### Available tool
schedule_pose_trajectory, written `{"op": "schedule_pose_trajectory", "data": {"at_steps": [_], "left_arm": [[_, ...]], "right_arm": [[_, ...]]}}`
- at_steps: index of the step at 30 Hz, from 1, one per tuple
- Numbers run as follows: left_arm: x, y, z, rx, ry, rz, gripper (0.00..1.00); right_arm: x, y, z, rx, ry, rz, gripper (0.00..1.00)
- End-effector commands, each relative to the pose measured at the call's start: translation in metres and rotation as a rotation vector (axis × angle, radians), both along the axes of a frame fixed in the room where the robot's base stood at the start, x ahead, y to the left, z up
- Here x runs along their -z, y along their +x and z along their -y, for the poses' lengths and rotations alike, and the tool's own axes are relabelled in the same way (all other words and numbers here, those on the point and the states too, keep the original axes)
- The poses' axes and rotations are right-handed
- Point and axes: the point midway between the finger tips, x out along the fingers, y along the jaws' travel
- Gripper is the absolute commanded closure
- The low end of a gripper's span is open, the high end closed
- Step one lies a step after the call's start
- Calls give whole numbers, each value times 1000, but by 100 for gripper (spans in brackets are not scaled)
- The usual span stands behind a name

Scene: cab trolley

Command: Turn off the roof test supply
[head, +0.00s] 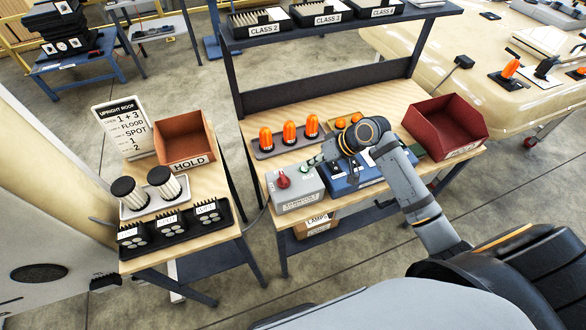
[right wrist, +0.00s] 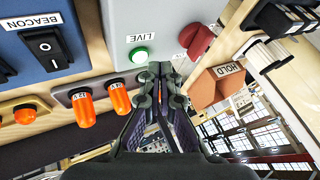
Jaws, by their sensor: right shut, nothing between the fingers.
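The test supply is a grey box (head: 297,188) on the wooden bench, with a red rotary knob (head: 283,181) on its top. In the right wrist view the box face (right wrist: 165,22) shows a LIVE label, a bright green lamp (right wrist: 140,55) and the red knob (right wrist: 196,40) to the right. My right gripper (head: 333,152) is shut and empty above the back right of the box. In the right wrist view its fingertips (right wrist: 158,72) are close by the green lamp, apart from the knob; I cannot tell whether they touch the box. My left gripper is not in view.
A blue switch box (head: 346,184) with a BEACON rocker (right wrist: 45,46) adjoins the grey box. Orange beacons (head: 289,132) stand in a tray behind. A red bin (head: 447,125) is at right. A HOLD bin (head: 184,138) and lamp trays (head: 170,235) occupy the left table.

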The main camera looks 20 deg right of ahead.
Motion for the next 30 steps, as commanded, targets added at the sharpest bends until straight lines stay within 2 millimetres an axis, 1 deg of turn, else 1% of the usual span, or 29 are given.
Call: {"op": "schedule_pose_trajectory", "data": {"at_steps": [1,4,6,9,12,17,24,30], "left_arm": [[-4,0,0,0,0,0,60],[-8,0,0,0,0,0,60],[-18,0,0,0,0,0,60],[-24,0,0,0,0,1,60],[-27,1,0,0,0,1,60],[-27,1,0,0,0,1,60],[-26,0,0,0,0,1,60],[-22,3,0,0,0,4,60]], "right_arm": [[5,4,-8,1,9,-3,100],[22,11,-17,-1,6,-3,100],[18,10,-30,-3,7,1,100],[19,9,-43,-2,4,0,100],[21,9,-51,-2,1,0,100],[23,9,-55,-2,-2,1,100],[24,9,-54,-1,-2,1,100],[25,16,-49,-13,-2,1,100]]}}
